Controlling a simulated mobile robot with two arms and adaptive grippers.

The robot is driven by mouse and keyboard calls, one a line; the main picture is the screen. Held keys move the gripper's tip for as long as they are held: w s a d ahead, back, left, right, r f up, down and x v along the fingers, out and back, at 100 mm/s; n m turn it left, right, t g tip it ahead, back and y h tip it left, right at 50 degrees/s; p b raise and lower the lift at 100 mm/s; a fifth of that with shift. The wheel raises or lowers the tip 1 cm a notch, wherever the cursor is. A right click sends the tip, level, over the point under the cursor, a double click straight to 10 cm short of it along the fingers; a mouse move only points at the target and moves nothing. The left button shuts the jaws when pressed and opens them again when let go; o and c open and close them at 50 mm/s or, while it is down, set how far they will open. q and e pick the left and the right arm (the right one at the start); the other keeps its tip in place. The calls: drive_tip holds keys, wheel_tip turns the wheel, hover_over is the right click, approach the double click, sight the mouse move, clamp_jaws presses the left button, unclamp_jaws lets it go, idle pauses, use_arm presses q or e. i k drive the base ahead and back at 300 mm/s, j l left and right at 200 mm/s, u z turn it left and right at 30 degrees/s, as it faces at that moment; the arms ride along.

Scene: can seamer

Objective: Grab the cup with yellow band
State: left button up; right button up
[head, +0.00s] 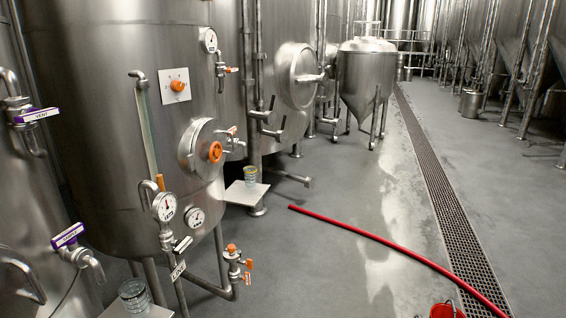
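A small clear cup (250,175) stands upright on a small light platform (236,195) beside the big tank. It has a faint yellowish tint, but it is too small to make out a band for sure. A second clear cup (134,296) stands on another light platform (160,312) at the bottom left. Its rim looks greyish-teal, and I cannot make out a yellow band on it. Neither of my grippers shows in the head view.
A large steel tank (120,120) with gauges, valves and an orange-knobbed hatch (205,150) fills the left. A pipe with orange-handled valves (234,262) stands between the cups. A red hose (380,240) crosses the floor towards a drain grate (440,190). Open floor lies to the right.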

sight(250, 172)
drive_tip(key=i+u, duration=0.15)
drive_tip(key=i, duration=0.25)
drive_tip(key=i+l+u, duration=0.15)
drive_tip(key=i, duration=0.3)
drive_tip(key=i+l+u, duration=0.2)
drive_tip(key=i, duration=0.2)
drive_tip(key=i+l+u, duration=0.15)
drive_tip(key=i, duration=0.25)
